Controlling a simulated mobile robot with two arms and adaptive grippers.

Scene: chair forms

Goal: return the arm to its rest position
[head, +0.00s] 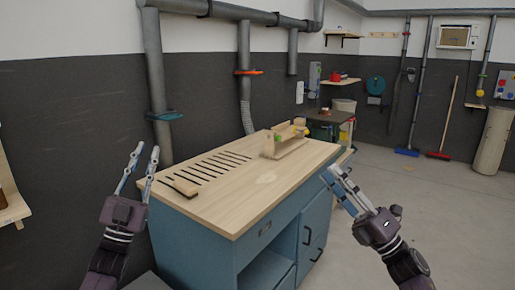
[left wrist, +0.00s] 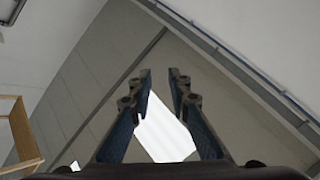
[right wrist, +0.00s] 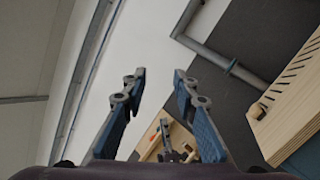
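My left gripper (head: 146,165) is raised at the left of the head view, beside the left end of the workbench. Its two fingers are apart with nothing between them. The left wrist view shows the same open fingers (left wrist: 160,85) against wall and ceiling. My right gripper (head: 335,180) is in front of the bench's right side in the head view. In the right wrist view its fingers (right wrist: 160,85) are apart and empty.
A blue workbench with a slotted wooden top (head: 220,210) stands in the middle. A wooden fixture (head: 285,143) with yellow and green parts is at its back right. A small wooden block (head: 185,187) lies at its left. A wooden shelf (head: 12,212) is at far left. The right floor (head: 450,230) is clear.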

